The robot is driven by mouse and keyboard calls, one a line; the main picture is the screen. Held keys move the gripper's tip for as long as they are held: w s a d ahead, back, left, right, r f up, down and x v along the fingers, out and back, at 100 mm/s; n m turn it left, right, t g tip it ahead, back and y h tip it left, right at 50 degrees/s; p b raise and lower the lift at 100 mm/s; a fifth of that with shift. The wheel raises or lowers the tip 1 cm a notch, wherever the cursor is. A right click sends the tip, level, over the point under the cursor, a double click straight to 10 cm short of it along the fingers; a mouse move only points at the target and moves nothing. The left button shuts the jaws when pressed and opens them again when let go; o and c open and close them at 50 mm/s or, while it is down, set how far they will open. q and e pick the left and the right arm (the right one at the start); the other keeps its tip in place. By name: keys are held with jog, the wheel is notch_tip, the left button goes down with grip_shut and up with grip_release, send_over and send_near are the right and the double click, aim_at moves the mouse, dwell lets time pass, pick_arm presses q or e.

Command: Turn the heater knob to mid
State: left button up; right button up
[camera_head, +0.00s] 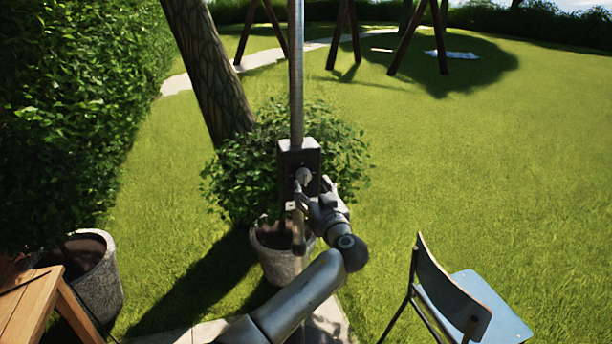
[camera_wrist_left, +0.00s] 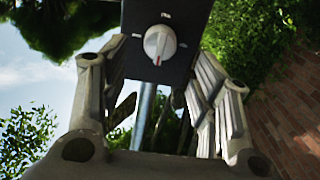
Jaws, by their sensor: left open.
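The dark heater box (camera_head: 299,158) is mounted on a metal pole, and its round light knob (camera_head: 304,176) is on the face toward me. In the left wrist view the knob (camera_wrist_left: 160,43) shows whole, pale with a reddish pointer line that runs nearly up and down in that picture. Small marks on the box face are too small to read. My left gripper (camera_head: 313,187) is open in front of the box, its fingers spread to either side of the knob. In the wrist view clear gaps show between the knob and both fingers. My right gripper is not in view.
The metal pole (camera_head: 296,70) rises above the box. A potted bush (camera_head: 340,150) stands right behind it. A blue chair (camera_head: 470,305) is at lower right, a wooden table (camera_head: 30,305) and a stone pot (camera_head: 98,285) at lower left. Open lawn lies to the right.

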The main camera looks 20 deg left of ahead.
aim_at(306, 180)
pick_arm(q)
jog(key=shift+p+x, duration=0.65)
jog(key=shift+x, duration=2.3)
jog(key=c, duration=1)
